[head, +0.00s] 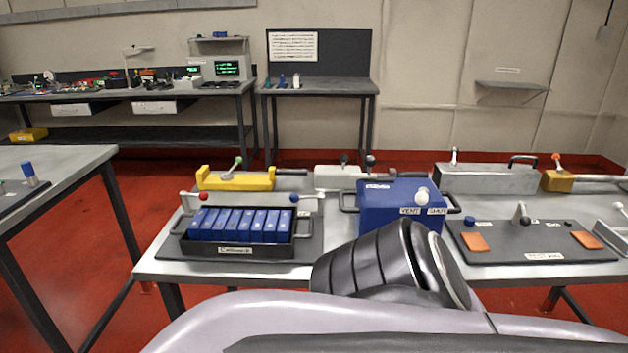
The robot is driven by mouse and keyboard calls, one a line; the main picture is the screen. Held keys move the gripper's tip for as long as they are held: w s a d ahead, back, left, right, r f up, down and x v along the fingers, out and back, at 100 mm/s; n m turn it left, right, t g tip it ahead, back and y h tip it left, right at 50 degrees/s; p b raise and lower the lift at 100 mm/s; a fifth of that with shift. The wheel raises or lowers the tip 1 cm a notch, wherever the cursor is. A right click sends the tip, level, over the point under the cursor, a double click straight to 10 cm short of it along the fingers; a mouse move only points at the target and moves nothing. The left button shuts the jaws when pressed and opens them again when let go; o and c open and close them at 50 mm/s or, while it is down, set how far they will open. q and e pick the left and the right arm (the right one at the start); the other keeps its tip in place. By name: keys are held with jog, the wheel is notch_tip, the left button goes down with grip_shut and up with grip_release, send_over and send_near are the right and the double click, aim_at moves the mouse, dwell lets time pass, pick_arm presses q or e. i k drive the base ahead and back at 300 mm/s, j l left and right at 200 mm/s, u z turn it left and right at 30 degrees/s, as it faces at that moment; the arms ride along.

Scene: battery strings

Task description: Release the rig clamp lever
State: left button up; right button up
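Several levers with knobs stand on the workbench, and I cannot tell for sure which is the rig clamp lever. A metal part with a pale knob (616,206) is cut off at the right edge. Neither of my grippers is in view.
A black tray of blue cells (240,250) sits between a red-knob lever (193,196) and a blue-knob lever (304,198). A blue box (375,212) stands mid-bench, partly behind my own body. Yellow (235,183), grey (480,178) and orange (560,181) fixtures line the back.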

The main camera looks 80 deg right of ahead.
aim_at(525, 221)
jog(key=k+j+z, duration=0.15)
jog(key=z, duration=3.5)
jog(key=i+l+z, duration=0.1)
jog(key=i+l, duration=0.1)
jog(key=l, duration=0.1)
